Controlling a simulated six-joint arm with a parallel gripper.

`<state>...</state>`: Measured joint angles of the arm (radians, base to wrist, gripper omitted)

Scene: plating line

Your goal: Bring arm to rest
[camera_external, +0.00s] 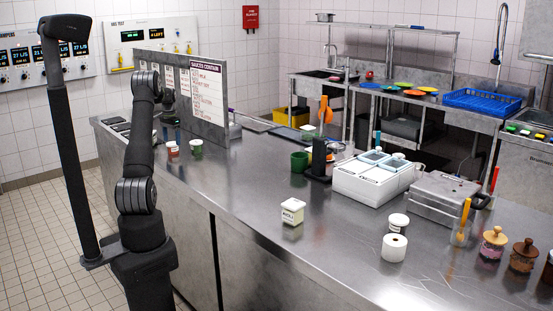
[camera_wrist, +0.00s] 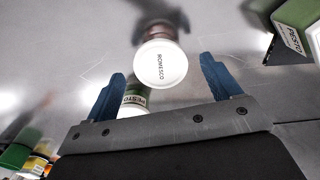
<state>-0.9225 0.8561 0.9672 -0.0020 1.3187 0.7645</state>
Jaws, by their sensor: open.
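My arm (camera_external: 140,165) stands at the left end of the steel counter, its upper part bent up beside the sign board. My gripper (camera_wrist: 162,68) shows in the wrist view with its two blue fingers spread apart and nothing held between them. A jar with a white lid marked ROMESCO (camera_wrist: 160,64) appears ahead, between the fingertips in the picture. A jar labelled PESTO (camera_wrist: 134,100) is partly hidden behind the gripper's front edge. In the external view the gripper is mostly hidden by my arm and the board.
The sign board (camera_external: 207,92) stands close to my arm. A reddish jar (camera_external: 172,149) and a green jar (camera_external: 196,148) sit below it.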

